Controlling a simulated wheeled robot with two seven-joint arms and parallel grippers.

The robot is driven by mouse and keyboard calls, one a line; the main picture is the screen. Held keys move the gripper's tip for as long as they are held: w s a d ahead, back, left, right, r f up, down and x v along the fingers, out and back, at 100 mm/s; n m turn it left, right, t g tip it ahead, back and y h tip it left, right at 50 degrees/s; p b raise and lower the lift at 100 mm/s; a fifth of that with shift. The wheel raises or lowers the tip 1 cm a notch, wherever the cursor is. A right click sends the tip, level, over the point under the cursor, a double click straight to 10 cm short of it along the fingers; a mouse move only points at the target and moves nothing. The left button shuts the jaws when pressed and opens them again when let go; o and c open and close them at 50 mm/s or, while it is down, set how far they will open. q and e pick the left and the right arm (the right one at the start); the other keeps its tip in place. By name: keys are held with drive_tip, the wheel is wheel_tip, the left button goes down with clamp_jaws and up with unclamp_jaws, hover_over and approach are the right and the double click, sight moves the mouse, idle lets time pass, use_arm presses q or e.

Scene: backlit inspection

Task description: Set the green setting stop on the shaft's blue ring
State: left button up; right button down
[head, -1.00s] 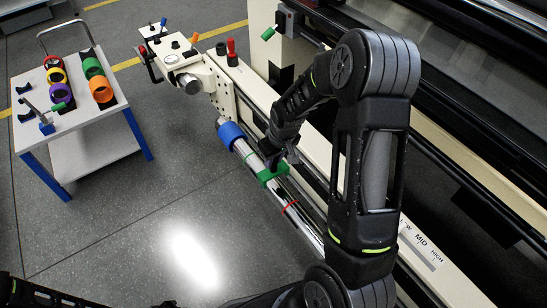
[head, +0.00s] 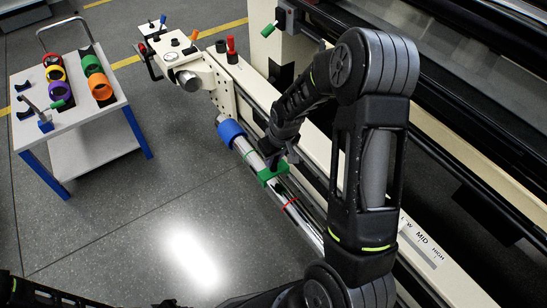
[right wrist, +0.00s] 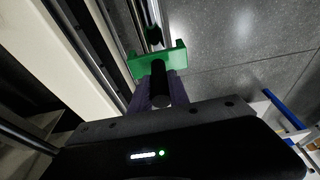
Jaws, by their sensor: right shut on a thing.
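The green setting stop (head: 271,175) is held in my right gripper (head: 273,161), at the shaft (head: 303,216). In the right wrist view the stop (right wrist: 150,63) is a notched green block at the tips of my right gripper (right wrist: 158,73), its open side away from me. I cannot tell whether it touches the shaft. A red ring (head: 290,202) shows on the shaft, nearer me than the stop. A wide blue collar (head: 230,131) sits at the far end. I make out no separate narrow blue ring.
A white cart (head: 90,118) with purple, yellow, green and orange rings stands at the left. The cream machine frame (head: 255,92) runs along the right of the shaft, with a scale plate (head: 425,248) near me. The floor left of the shaft is clear.

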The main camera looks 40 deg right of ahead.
sight(274, 166)
drive_tip(key=shift+s+b+x, duration=0.25)
drive_tip(key=shift+b+x, duration=0.5)
drive_tip(key=shift+x, duration=0.2)
drive_tip(key=shift+s+b+x, duration=0.2)
drive_tip(key=shift+b+x, duration=0.5)
drive_tip(key=shift+x, duration=0.25)
drive_tip(key=c, duration=1.2)
unclamp_jaws()
drive_tip(key=shift+o, duration=0.2)
drive_tip(key=p+v, duration=0.2)
drive_tip(key=v, duration=0.5)
drive_tip(key=shift+s+r, duration=0.15)
drive_tip(key=shift+r, duration=0.2)
drive_tip(key=shift+s, duration=0.1)
